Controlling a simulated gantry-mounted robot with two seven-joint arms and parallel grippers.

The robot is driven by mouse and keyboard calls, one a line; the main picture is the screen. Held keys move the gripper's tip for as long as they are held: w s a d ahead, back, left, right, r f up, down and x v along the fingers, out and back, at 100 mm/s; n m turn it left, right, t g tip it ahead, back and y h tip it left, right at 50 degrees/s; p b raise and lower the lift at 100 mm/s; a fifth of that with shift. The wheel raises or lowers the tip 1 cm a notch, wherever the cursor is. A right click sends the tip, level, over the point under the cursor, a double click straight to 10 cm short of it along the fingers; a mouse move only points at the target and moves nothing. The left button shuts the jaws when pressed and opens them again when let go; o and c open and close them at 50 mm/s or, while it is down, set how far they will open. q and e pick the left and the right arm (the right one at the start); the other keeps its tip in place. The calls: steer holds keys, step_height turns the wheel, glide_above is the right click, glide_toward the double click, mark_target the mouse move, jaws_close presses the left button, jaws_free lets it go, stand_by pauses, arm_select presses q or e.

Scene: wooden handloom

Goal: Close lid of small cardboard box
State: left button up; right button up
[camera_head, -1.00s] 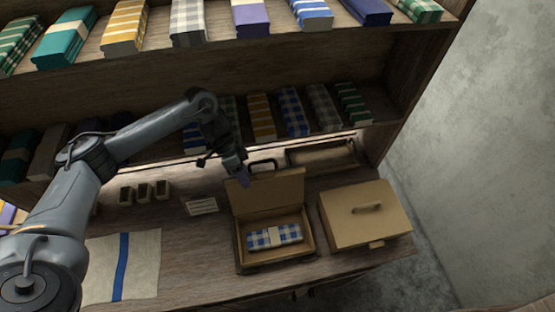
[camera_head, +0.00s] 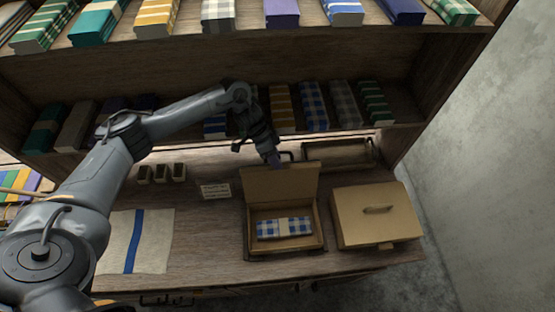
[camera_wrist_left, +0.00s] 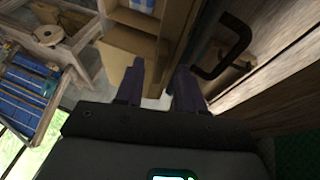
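The small cardboard box (camera_head: 248,243) stands on the bench with its lid (camera_head: 280,185) raised upright at the back. A blue-and-white checked folded cloth (camera_head: 284,227) with a pale band lies inside. My left gripper (camera_head: 275,162) is at the lid's top edge, left of its middle; its fingertips are partly hidden there. In the left wrist view, the two purple fingers (camera_wrist_left: 160,82) are apart, with a gap between them. Brown cardboard (camera_wrist_left: 125,50) shows just beyond the left finger; I cannot tell whether they touch. My right gripper is out of view.
A closed cardboard box (camera_head: 375,215) with a handle stands close on the right. An open tray (camera_head: 337,153) lies behind. A small card (camera_head: 215,191), several small containers (camera_head: 161,173) and a striped cloth (camera_head: 140,240) lie left. Shelves of folded cloths rise behind.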

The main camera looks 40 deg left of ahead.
arm_select(q)
steer(key=shift+x, duration=0.9)
jaws_close()
